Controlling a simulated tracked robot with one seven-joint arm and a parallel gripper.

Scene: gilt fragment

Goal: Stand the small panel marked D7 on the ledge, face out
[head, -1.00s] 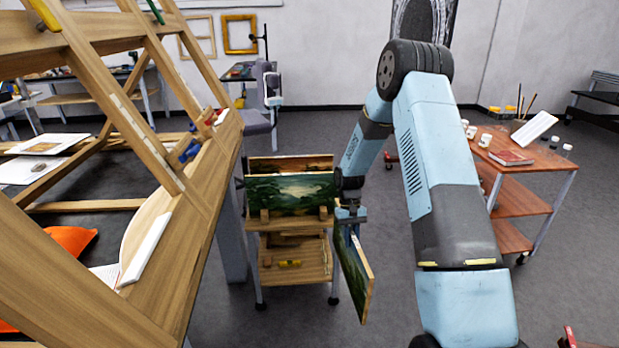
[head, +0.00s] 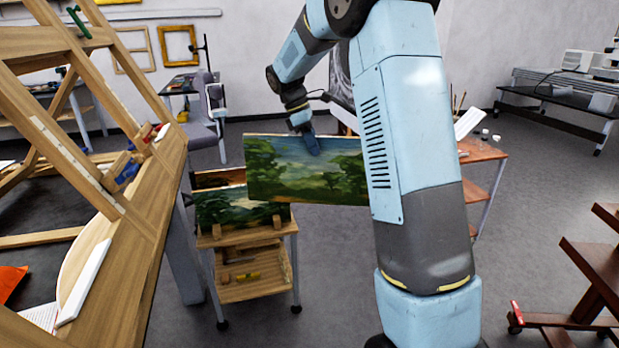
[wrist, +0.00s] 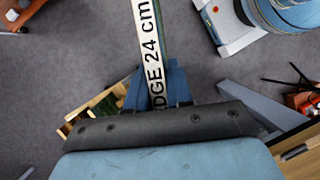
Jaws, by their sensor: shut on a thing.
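My gripper (head: 312,145) is shut on the top edge of a painted landscape panel (head: 285,172), green trees under a pale sky. The panel hangs upright, painted side toward the head camera, its right part behind my arm. In the wrist view the gripper (wrist: 160,85) grips its pale edge (wrist: 150,35), printed with "DGE 24 cm", the start hidden. No D7 mark is legible. Other painted panels (head: 220,207) stand in a rack on a wooden cart (head: 248,285), left of and below the held panel. I cannot tell which surface is the ledge.
A large slanted wooden frame (head: 150,215) fills the left. A dark red wheeled stand (head: 592,265) is at the right edge. A red-topped table (head: 482,150) is behind my arm. Grey floor (head: 540,200) is open between table and stand.

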